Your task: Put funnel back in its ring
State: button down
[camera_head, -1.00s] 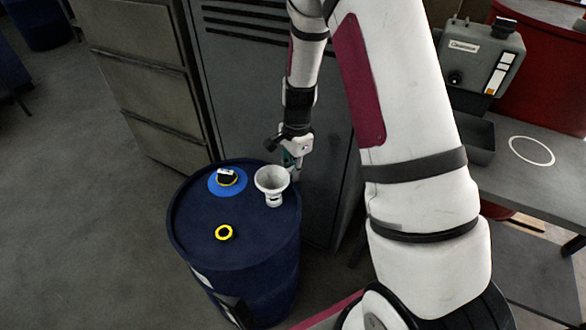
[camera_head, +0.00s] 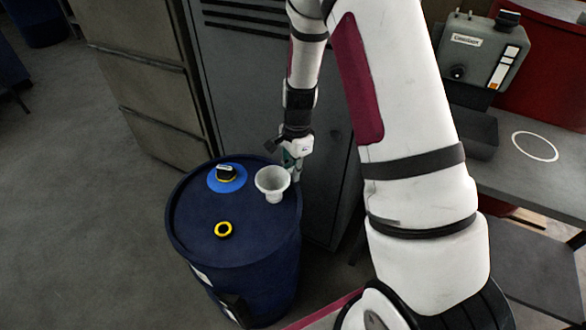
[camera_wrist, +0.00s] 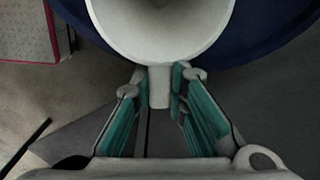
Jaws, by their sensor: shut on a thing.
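The funnel (camera_head: 272,181) is white, with a wide round mouth facing up and a short spout below. It is upright at the right side of the blue drum's top (camera_head: 195,214); whether its spout touches the drum is unclear. My gripper (camera_head: 291,166) is at its far right side. In the wrist view, my gripper (camera_wrist: 160,82) is shut on the narrow tab of the funnel (camera_wrist: 160,88), with a green-padded finger on each side. A thin white ring (camera_head: 535,146) is marked on the grey bench at right, empty.
A grey cabinet stands behind. The bench (camera_head: 515,185) holds a grey machine (camera_head: 482,50) and a dark tray (camera_head: 470,135).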

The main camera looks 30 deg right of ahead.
jog(key=c, duration=1.5)
grip_release()
jog(key=shift+f, duration=0.1)
jog(key=r, duration=1.2)
jog(key=shift+d, duration=0.4)
